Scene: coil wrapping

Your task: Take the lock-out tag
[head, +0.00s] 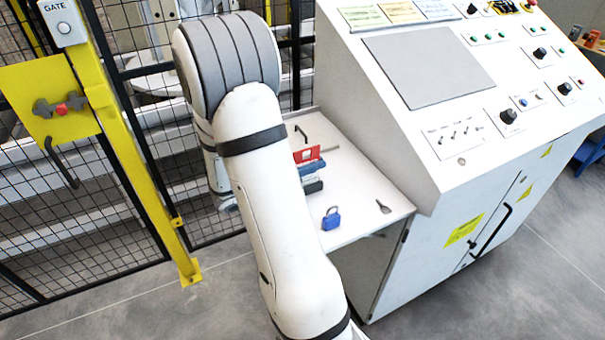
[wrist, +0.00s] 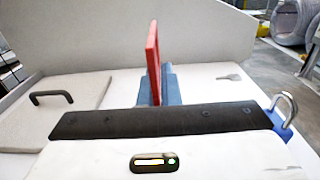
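The red lock-out tag (head: 307,154) stands upright on the white side shelf, with a pale label on its face. In the wrist view the red tag (wrist: 153,62) shows nearly edge-on, straight ahead. A blue block (head: 312,169) is at its foot; it also shows in the wrist view (wrist: 171,84). My gripper (wrist: 155,120) shows as a black bar and white housing in front of the tag. Its fingertips cannot be made out, and my arm hides most of it in the head view. I cannot tell whether it touches the tag.
A blue padlock (head: 331,219) and a small grey key (head: 383,207) lie on the shelf (head: 352,190), near its front. A black handle (head: 301,135) is at the back. The white console (head: 400,140) rises on the right. A yellow gate post (head: 125,150) and mesh fence stand left.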

